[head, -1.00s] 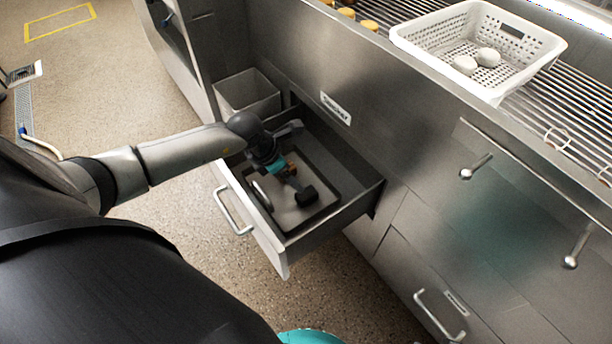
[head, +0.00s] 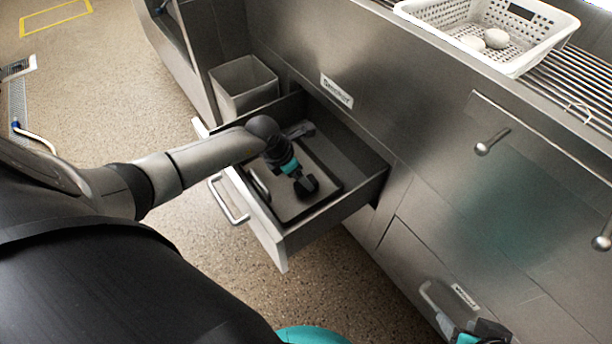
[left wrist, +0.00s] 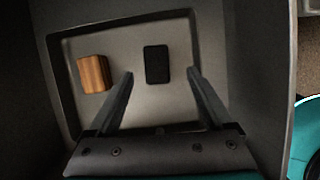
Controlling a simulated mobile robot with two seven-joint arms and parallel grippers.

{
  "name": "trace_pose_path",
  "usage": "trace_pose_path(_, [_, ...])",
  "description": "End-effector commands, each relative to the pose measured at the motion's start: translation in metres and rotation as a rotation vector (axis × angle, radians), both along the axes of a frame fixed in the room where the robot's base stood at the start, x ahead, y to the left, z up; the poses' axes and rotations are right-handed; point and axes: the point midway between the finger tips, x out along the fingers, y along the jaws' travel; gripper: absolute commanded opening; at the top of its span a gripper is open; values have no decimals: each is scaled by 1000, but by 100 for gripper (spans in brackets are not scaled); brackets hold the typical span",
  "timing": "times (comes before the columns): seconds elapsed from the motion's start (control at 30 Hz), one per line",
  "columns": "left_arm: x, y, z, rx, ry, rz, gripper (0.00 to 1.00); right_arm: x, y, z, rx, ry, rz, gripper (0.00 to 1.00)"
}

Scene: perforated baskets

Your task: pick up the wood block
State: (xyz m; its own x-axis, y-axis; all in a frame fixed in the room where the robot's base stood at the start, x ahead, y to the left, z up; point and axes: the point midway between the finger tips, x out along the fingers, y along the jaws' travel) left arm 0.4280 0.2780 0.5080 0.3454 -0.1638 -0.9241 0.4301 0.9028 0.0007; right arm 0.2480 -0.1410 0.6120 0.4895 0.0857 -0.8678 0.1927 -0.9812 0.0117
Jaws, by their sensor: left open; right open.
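The wood block (left wrist: 94,74), brown with striped grain, lies in a shallow tray (left wrist: 120,24) in the left wrist view. A small black rectangular item (left wrist: 156,64) lies to its right in the same tray. My left gripper (left wrist: 160,76) is open over the tray, its fingers apart. The black item shows between the fingertips, and the block is outside the left finger. In the head view my left gripper (head: 305,186) reaches down into the open drawer (head: 352,197), and I cannot make out the block there. My right gripper (head: 488,331) is partly in view at the bottom right.
A grey bin (head: 245,88) stands behind the drawer. A white perforated basket (head: 545,38) with pale round items (head: 496,38) sits on the rack above. The drawer walls surround my left gripper closely. Closed steel fronts with handles (head: 491,141) are to the right.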

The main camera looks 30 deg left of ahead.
Motion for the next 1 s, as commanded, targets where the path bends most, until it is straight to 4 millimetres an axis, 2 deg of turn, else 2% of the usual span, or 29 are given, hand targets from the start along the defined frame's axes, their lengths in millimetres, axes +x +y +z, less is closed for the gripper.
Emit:
trace_pose_path(0.13, [3, -2, -9, -1, -1, 0, 85, 9, 9, -2, 29, -70, 15, 50])
trace_pose_path(0.47, [6, -2, -14, 0, -1, 0, 85, 17, 19, -2, 58, -138, 29, 50])
trace_pose_path(1.0, [13, -2, -34, 0, -1, 0, 85, 40, 56, 0, 192, -409, 67, 50])
